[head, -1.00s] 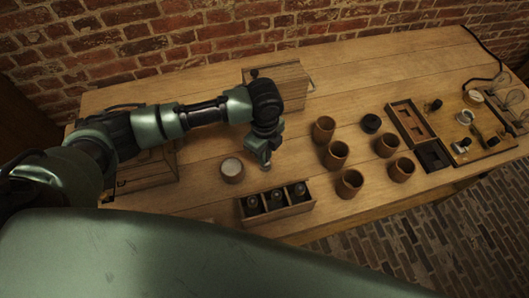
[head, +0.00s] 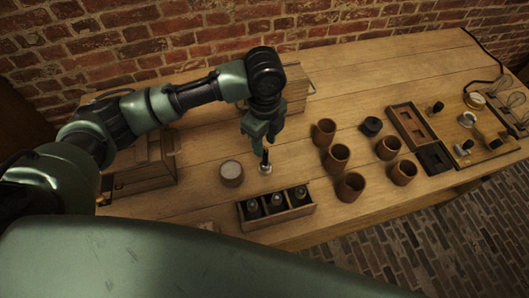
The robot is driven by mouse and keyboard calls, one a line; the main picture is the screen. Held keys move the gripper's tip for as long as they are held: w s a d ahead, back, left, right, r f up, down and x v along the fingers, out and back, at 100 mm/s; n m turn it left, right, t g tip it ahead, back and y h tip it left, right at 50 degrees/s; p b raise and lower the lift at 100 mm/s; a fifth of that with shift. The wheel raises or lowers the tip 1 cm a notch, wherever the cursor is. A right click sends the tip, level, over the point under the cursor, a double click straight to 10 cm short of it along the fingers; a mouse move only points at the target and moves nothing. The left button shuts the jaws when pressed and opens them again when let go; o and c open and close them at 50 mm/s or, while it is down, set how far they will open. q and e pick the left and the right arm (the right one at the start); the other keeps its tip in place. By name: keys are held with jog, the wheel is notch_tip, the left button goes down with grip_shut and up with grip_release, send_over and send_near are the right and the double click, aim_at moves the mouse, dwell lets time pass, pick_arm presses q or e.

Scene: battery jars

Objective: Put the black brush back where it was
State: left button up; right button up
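A slim black upright piece with a pale base, probably the black brush (head: 265,158), stands on or just above the table between the white-topped cup and the wooden box. My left gripper (head: 264,143) points down right over it, with its fingertips at the upper end of the black piece. I cannot tell whether the fingers grip it or are only around it. My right gripper is out of view.
A white-topped cup (head: 231,170) is left of the gripper. A wooden rack with dark bottles (head: 241,217) stands in front. Several brown cups (head: 336,155) stand to the right, beside a black round piece (head: 371,126) and a board of small parts (head: 470,130). Wooden boxes stand behind and left.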

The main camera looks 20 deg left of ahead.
pick_arm(q)
jog(key=shift+r, duration=2.2)
